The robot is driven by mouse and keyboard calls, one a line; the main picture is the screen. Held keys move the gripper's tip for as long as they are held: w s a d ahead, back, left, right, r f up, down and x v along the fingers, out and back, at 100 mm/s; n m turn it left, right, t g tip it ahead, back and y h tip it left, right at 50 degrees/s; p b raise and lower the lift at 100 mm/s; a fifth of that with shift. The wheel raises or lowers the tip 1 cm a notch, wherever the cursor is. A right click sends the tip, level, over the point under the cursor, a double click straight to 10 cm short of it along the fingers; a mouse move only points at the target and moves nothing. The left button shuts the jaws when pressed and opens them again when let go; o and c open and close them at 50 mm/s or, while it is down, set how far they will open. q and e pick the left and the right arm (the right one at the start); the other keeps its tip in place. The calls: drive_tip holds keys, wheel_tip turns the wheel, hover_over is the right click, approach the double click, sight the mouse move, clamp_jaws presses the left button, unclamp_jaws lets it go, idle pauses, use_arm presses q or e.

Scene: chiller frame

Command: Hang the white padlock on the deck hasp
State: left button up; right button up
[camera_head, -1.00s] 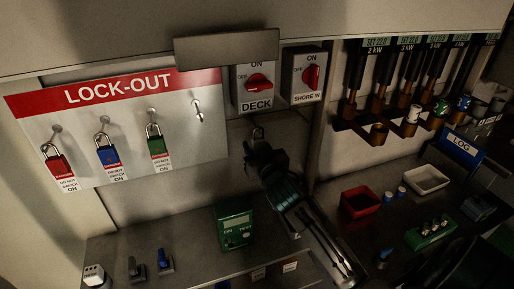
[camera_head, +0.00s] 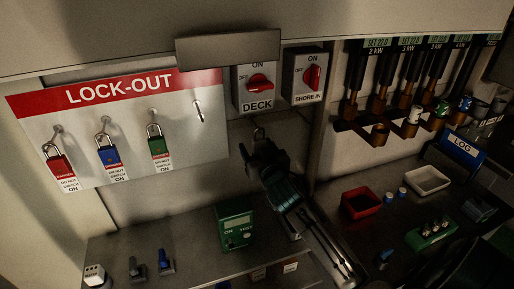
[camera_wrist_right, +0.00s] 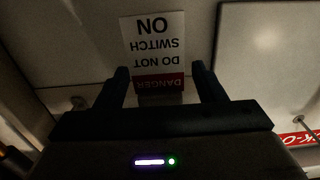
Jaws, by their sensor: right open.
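The white padlock's body is mostly hidden behind my right gripper (camera_head: 266,154) in the head view. A small shackle-like loop (camera_head: 259,133) shows just above the gripper, below the DECK switch (camera_head: 257,88); hasp and shackle cannot be told apart there. In the right wrist view a white and red danger tag (camera_wrist_right: 154,48) appears upside down beyond and between the fingers of my right gripper (camera_wrist_right: 161,78), which stand apart on either side. Whether the shackle is through the hasp cannot be made out. My left gripper is not in view.
The LOCK-OUT board (camera_head: 205,150) holds red (camera_head: 60,167), blue (camera_head: 108,155) and green (camera_head: 158,146) padlocks; its right-hand peg (camera_head: 199,111) is bare. A green tester (camera_head: 236,231) stands on the shelf below. The SHORE IN switch (camera_head: 305,76) is right of DECK.

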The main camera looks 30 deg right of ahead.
drive_tip(key=b+v, duration=0.3)
drive_tip(key=v, duration=0.7)
drive_tip(key=s+a+f+n+g, duration=0.1)
drive_tip(key=s+f+g, duration=0.35)
drive_tip(key=f, duration=0.35)
drive_tip(key=s+a+f+g, duration=0.1)
drive_tip(key=s+f+g, duration=0.2)
drive_tip(key=s+f, duration=0.35)
drive_tip(key=s+a+f+n+g+y, duration=0.1)
drive_tip(key=s+a+f+g+y, duration=0.15)
drive_tip(key=s+f, duration=0.4)
drive_tip(key=s+a+f+n+g+y, duration=0.1)
drive_tip(key=s+a+f+n+g, duration=0.15)
drive_tip(key=s+f+g, duration=0.35)
wheel_tip(320, 180, down, 28)
drive_tip(key=d+m, duration=0.1)
drive_tip(key=d, duration=0.1)
drive_tip(key=s+d+f, duration=0.1)
drive_tip(key=s+f, duration=1.7)
drive_tip(key=f, duration=0.2)
drive_tip(key=shift+s+d+f, duration=0.4)
